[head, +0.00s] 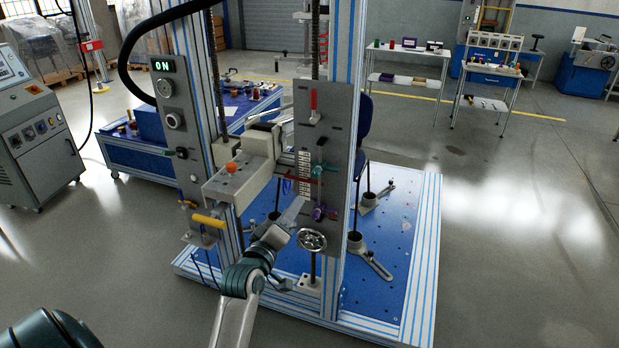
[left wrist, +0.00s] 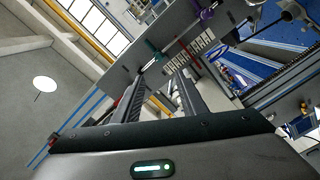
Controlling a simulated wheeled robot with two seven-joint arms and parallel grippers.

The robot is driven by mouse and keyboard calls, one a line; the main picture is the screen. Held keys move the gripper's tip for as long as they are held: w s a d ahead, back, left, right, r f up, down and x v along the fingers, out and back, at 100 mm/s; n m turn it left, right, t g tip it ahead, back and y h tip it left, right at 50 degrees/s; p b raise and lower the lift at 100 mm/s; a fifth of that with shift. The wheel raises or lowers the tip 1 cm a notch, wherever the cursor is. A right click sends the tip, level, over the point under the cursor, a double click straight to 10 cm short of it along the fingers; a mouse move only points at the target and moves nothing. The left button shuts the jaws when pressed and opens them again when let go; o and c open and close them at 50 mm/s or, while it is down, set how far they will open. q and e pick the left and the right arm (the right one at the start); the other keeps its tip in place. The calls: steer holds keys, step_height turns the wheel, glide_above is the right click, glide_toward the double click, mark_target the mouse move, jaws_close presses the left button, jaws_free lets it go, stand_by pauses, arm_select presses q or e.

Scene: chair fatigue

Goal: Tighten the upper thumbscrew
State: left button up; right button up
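The grey upright panel (head: 341,125) on the test frame carries a green thumbscrew (head: 325,168) above a purple thumbscrew (head: 318,213), along a slot beside a marked scale. My left gripper (head: 296,212) is in front of the panel, lower than the green thumbscrew and left of the purple one. In the left wrist view the two fingers (left wrist: 165,82) are apart with nothing held between them. The green thumbscrew (left wrist: 153,46) lies beyond the fingertips, and the purple one (left wrist: 207,14) is farther up and to the right. My right gripper is not in view.
A red-handled lever (head: 313,103) is above the thumbscrews, and a handwheel (head: 312,240) is below them. A beige block with an orange knob (head: 232,168) and a yellow handle (head: 208,221) stand left of the panel. The floor at right is clear.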

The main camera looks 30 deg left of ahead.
mark_target(314, 175)
arm_select(q)
steer(key=shift+r, duration=0.2)
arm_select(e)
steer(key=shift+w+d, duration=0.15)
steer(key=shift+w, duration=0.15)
arm_select(q)
steer(key=shift+w, duration=0.1)
